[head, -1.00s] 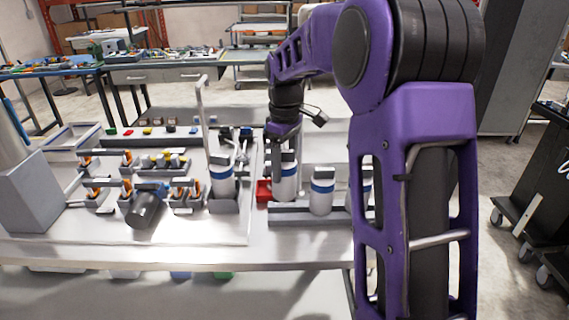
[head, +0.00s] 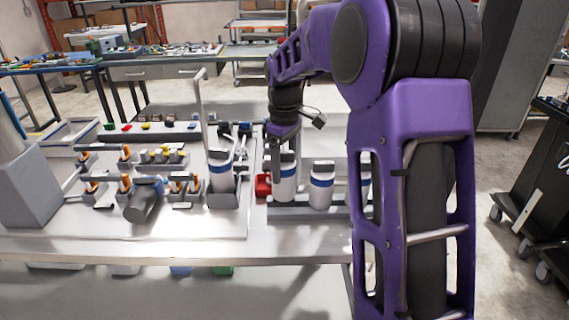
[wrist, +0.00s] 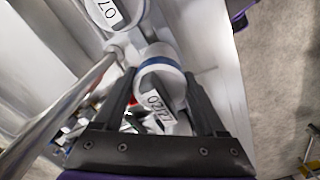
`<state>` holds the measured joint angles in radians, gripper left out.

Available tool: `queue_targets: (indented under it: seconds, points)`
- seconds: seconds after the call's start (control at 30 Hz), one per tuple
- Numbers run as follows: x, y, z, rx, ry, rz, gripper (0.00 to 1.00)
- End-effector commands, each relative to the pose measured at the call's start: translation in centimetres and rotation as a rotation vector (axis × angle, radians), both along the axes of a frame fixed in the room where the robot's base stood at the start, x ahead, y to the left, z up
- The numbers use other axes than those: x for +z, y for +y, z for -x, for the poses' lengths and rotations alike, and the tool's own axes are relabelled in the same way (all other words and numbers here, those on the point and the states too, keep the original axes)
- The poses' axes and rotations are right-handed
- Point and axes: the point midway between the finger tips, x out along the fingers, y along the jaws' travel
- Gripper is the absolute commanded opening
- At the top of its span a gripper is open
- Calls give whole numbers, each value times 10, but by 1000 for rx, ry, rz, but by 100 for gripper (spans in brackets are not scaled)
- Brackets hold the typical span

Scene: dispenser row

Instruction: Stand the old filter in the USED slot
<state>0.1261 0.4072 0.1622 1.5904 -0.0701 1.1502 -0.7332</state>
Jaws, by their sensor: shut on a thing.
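My gripper (head: 284,152) is shut on a white filter with a blue band (head: 284,184), held upright at the left end of the grey rack. Another filter (head: 221,176) stands in a holder on the left. No USED marking is legible.
The grey rack (head: 310,212) runs along the table's front right, with a further filter partly behind my arm. A tall pale post (head: 202,105) rises beside the left filter. Small orange-and-grey fittings and a dark cylinder (head: 144,205) occupy the left. The front table strip (head: 200,248) is clear.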

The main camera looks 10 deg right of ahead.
Motion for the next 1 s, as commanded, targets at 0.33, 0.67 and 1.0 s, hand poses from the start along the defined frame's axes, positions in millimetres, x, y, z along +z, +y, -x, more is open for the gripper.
queue_targets:
  seconds: [0.33, 0.67, 1.0]
  points:
    - [-13, 0, 0, 0, -1, 1, 1]
    - [-24, 0, 0, 0, -1, 0, 1]
    - [-29, 0, 0, 0, -1, 0, 100]
